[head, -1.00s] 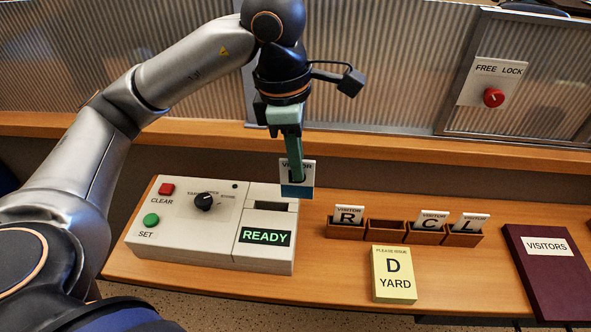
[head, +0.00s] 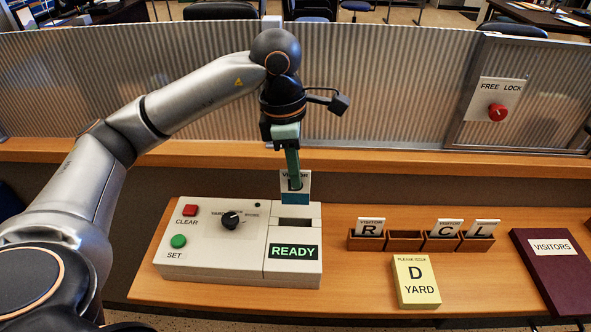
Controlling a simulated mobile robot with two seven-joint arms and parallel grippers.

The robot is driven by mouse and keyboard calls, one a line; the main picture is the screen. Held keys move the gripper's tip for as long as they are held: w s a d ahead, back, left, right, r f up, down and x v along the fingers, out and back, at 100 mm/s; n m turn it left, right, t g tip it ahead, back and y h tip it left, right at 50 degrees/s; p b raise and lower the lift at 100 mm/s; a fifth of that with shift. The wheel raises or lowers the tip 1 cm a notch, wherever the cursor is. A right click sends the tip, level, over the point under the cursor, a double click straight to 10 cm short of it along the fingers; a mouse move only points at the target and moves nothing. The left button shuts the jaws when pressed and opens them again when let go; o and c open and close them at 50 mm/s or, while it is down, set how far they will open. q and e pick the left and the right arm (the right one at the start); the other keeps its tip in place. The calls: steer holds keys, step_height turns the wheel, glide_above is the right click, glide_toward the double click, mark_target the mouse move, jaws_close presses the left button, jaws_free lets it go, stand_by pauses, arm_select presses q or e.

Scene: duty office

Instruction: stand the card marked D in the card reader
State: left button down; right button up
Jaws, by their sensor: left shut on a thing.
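My left gripper (head: 294,182) is shut on a white visitor card with a blue lower band (head: 296,198). The finger covers the middle of the card, so its letter is hidden. The card is upright, at or just above the back of the card reader (head: 293,257). The reader's dark slot (head: 295,222) shows below the card; I cannot tell whether the card touches the reader. The reader's display (head: 293,251) says READY. A yellow note (head: 415,281) reads "please issue D yard". My right gripper is not in view.
A wooden card rack (head: 404,241) holds cards R (head: 370,228), C (head: 444,229) and L (head: 482,229), with one empty compartment. A panel with red CLEAR (head: 190,210) and green SET (head: 178,241) buttons and a black knob (head: 231,220) adjoins the reader. A maroon visitors book (head: 551,266) lies right.

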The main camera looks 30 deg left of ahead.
mark_target(295, 204)
arm_select(q)
steer(key=shift+f+b, duration=2.45)
steer(key=shift+f, duration=1.35)
steer(key=shift+f+b, duration=0.5)
steer(key=shift+f, duration=0.05)
steer(key=c, duration=0.9)
jaws_free()
steer(key=shift+c, duration=0.2)
steer(key=r, duration=0.7)
steer(key=a+r+p, duration=0.1)
steer(key=r, duration=0.3)
steer(key=shift+s+a+r, duration=0.1)
steer(key=shift+s, duration=0.25)
steer(key=shift+r, duration=0.7)
steer(key=shift+s, duration=0.1)
